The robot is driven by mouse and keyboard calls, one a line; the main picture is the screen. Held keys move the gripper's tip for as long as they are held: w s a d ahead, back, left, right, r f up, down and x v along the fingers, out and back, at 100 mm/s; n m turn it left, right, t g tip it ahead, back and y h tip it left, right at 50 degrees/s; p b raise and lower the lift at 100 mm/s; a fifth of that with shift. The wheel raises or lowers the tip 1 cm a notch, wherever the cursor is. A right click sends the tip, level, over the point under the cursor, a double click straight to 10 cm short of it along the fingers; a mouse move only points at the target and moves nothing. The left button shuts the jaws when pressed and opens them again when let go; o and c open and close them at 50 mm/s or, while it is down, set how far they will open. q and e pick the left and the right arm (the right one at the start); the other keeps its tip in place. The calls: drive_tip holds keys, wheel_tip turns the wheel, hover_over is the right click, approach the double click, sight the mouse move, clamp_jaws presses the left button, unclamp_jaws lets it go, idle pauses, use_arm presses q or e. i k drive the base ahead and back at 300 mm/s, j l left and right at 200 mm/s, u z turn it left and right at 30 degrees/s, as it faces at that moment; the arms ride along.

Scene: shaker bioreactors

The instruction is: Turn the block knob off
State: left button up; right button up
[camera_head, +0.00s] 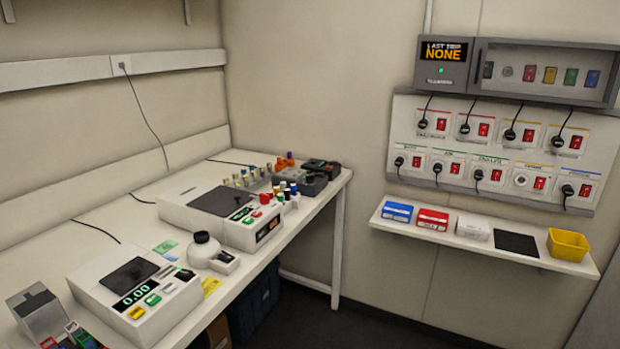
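No knob can be clearly made out as the block knob at this size. A dark grey block-like device (313,186) stands at the far end of the bench, with small capped vials around it; any knob on it is too small to tell. A white instrument (180,208) with a dark top plate stands in front of it, with small red and green controls and a lit display (268,229) on its front. Neither of my grippers is in view.
On the right wall are a socket panel (455,188) with red switches and plugged cords, a grey cabinet (508,54) above, and a shelf (585,267) with a yellow bin (568,246).

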sight(309, 178)
drive_tip(key=i+l+z, duration=0.1)
drive_tip(key=i+l, duration=0.9)
drive_tip(key=i, duration=0.2)
drive_tip(key=z, duration=0.05)
